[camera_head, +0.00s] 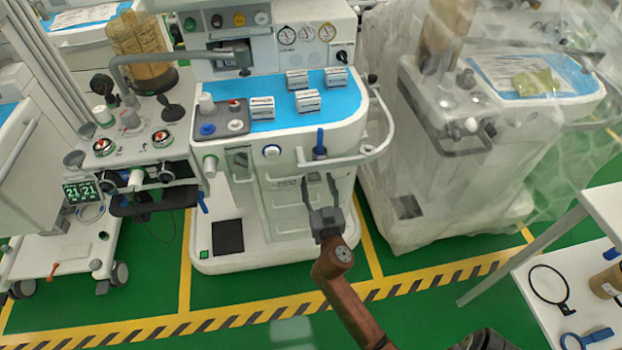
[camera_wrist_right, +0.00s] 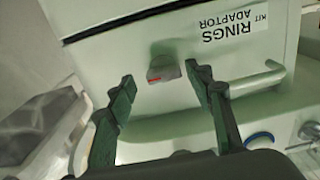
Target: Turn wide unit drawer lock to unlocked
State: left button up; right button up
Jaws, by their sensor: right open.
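The wide unit (camera_head: 285,142) is the white anaesthesia cart in the middle of the head view, with a drawer stack (camera_head: 285,205) in its front. In the right wrist view a drawer front (camera_wrist_right: 125,50) carries an upside-down label reading RINGS ADAPTOR KIT (camera_wrist_right: 233,25). The lock, a small grey knob with a red mark (camera_wrist_right: 163,68), sits below the label's left end. My right gripper (camera_head: 318,181) is open in front of the drawers. In the wrist view its fingertips (camera_wrist_right: 161,78) stand either side of the knob, apparently not touching it. My left gripper is not seen.
A light drawer handle (camera_wrist_right: 255,82) runs close to the right finger in the wrist view. A curved white rail (camera_head: 385,130) and a blue lever (camera_head: 319,142) stick out above the gripper. A plastic-wrapped cart (camera_head: 455,170) stands right. Green floor lies open in front.

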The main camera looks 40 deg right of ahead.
jog(key=shift+w+d, duration=0.1)
jog(key=shift+w, duration=0.1)
jog(key=shift+w, duration=0.1)
jog(key=shift+a, duration=0.25)
jog(key=shift+c, duration=0.8)
jog(key=c, duration=1)
